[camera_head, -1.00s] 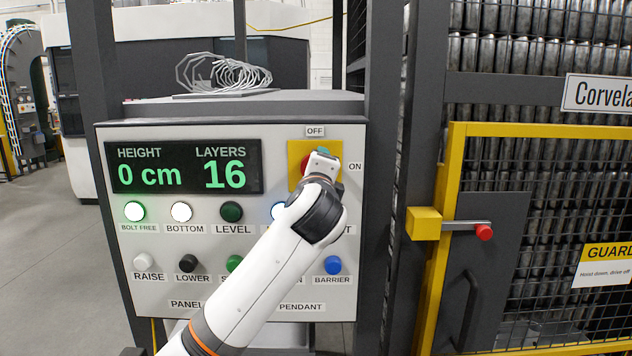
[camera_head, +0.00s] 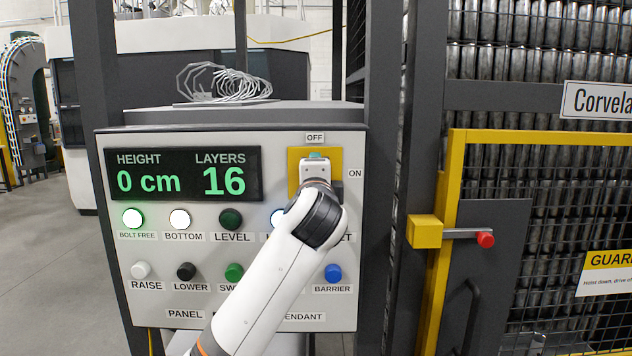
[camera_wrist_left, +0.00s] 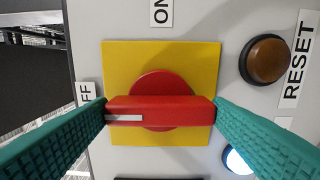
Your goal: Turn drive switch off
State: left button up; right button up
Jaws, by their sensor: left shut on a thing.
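The drive switch (camera_wrist_left: 160,110) is a red rotary handle on a red round base over a yellow plate (camera_wrist_left: 195,65). In the left wrist view its handle lies level, and its white mark is at the left end, on the side of the partly covered OFF label (camera_wrist_left: 86,93). The ON label (camera_wrist_left: 161,12) is at the top there. My left gripper (camera_wrist_left: 161,106) is shut on the handle, one teal finger at each end. In the head view my left gripper (camera_head: 315,158) stands upright before the yellow plate (camera_head: 296,172), hiding the switch. My right gripper is not in view.
The panel (camera_head: 345,240) also has a display (camera_head: 184,173) reading 0 cm and 16, lamps and push buttons. My arm covers some of them. A brown RESET button (camera_wrist_left: 265,59) is close to the fingers. A yellow-framed guard gate (camera_head: 440,180) is at the right.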

pick_arm(q)
jog(key=shift+f, duration=0.15)
jog(key=o, duration=1)
jog(key=shift+a, duration=0.1)
jog(key=shift+s, duration=0.15)
jog(key=s+b, duration=0.5)
jog(key=s, duration=0.6)
jog(key=shift+s+b, duration=0.4)
